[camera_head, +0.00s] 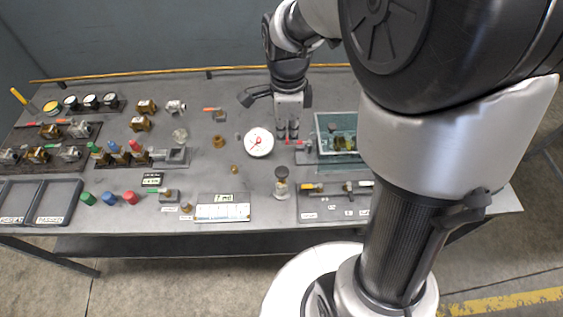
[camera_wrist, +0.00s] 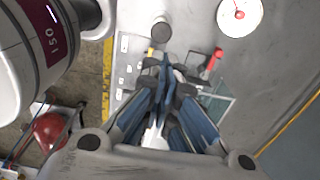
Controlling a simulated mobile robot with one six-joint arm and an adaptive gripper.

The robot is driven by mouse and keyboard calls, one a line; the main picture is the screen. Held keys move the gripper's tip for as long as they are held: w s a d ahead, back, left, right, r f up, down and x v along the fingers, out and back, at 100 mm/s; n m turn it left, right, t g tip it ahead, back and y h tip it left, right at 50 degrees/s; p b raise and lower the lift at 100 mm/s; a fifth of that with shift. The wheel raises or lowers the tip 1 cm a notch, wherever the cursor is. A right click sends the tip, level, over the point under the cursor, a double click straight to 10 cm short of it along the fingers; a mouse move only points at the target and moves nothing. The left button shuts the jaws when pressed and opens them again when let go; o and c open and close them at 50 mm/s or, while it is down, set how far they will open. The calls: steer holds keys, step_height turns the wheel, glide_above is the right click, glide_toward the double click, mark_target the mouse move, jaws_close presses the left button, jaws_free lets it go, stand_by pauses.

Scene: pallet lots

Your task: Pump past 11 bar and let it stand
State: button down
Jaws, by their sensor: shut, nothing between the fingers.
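A round white gauge (camera_head: 259,142) with a red mark at its middle stands on the bench, and it also shows in the wrist view (camera_wrist: 240,15). Its reading is too small to tell. A red-handled lever (camera_head: 298,143) sits at the left edge of a clear-walled tank (camera_head: 319,124) with brass fittings inside. My gripper (camera_head: 287,136) points down between the gauge and the tank, just left of the red handle. Its fingers are shut and empty. In the wrist view the fingertips (camera_wrist: 166,68) appear left of the red handle (camera_wrist: 211,62), apart from it.
A grey-topped cylindrical fitting (camera_head: 282,182) stands in front of my gripper. A panel (camera_head: 320,212) with yellow-handled valves lies to its right. A white chart (camera_head: 222,212), coloured caps and several valves fill the left. My arm hides the bench's right part.

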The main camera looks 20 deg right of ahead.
mark_target(286, 171)
steer(key=shift+r, duration=0.45)
step_height(286, 171, down, 14)
steer(key=b, duration=0.4)
steer(key=shift+b, duration=0.35)
step_height(286, 171, down, 4)
steer(key=shift+r+b, duration=0.1)
steer(key=shift+b, duration=1.05)
steer(key=shift+s, duration=0.1)
